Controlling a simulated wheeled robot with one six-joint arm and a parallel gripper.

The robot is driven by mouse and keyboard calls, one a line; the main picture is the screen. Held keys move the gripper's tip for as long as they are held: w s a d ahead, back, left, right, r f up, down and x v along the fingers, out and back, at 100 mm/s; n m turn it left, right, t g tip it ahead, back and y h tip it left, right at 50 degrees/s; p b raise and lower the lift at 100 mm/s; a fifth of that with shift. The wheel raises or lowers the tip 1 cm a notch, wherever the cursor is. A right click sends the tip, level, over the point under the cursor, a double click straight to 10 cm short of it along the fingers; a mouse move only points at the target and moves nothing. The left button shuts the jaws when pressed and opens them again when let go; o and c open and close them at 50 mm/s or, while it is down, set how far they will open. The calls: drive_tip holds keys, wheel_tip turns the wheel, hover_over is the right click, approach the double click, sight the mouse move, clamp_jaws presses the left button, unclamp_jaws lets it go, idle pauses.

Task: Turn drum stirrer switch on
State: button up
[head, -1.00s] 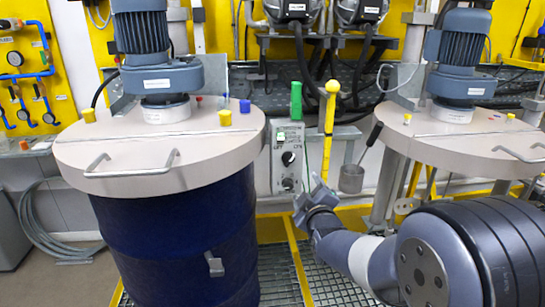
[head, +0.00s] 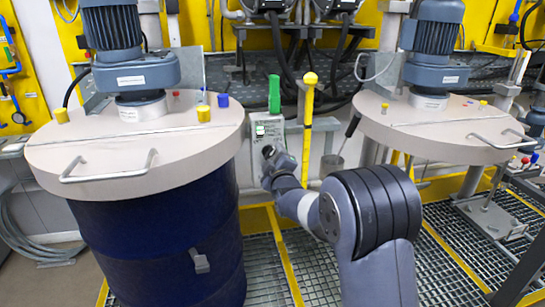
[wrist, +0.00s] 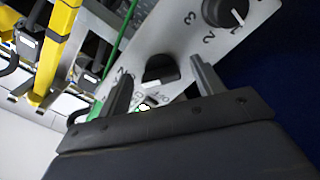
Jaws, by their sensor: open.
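The grey control panel (head: 268,130) stands between the two drums in the head view, with a small lit green-white square (head: 260,131) on it. My gripper (head: 271,156) is in front of the panel and hides its lower part, dials included. In the wrist view my gripper (wrist: 161,69) is open, with one finger on each side of a black rotary knob (wrist: 160,72) on the panel. Whether the fingers touch the knob cannot be told. Lettering beside this knob is partly hidden. A second black knob (wrist: 224,10) with numbers around it is at the top.
A blue drum (head: 160,245) with a pale lid and motor stands close on the left. Another lidded drum unit (head: 440,130) is on the right.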

drive_tip(key=shift+w, duration=0.15)
drive_tip(key=c, duration=1)
drive_tip(key=shift+f+m+b, duration=0.2)
drive_tip(key=shift+m+b, duration=0.1)
drive_tip(key=shift+b, duration=0.35)
drive_tip(key=shift+r+m+b, duration=0.1)
drive_tip(key=shift+m+b, duration=0.4)
drive_tip(key=shift+b, duration=0.05)
drive_tip(key=o, duration=1)
